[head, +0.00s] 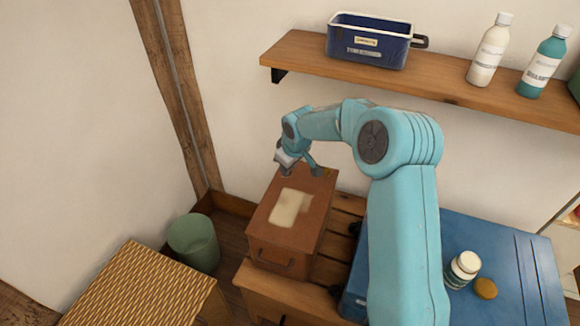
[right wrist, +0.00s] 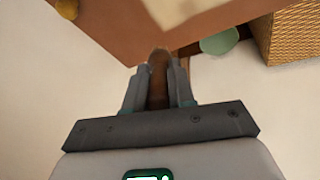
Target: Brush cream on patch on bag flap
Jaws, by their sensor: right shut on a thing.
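A brown bag (head: 268,228), box-shaped with a handle on its front, stands on a slatted wooden bench. A pale cream patch (head: 288,209) lies on its top flap; part of it shows in the right wrist view (right wrist: 172,10). My right gripper (head: 300,170) is over the far end of the flap. In the right wrist view it is shut on a brown handle (right wrist: 158,78), probably the brush's. The brush head is hidden, so I cannot tell whether it touches the flap. An open cream jar (head: 463,268) stands on the blue surface. My left gripper is not in view.
A tan lid (head: 485,288) lies beside the jar on the blue surface (head: 510,265). A wall shelf (head: 430,88) above holds a blue tin (head: 368,45) and bottles (head: 489,52). A green bin (head: 193,243) and wicker piece (head: 140,290) stand left.

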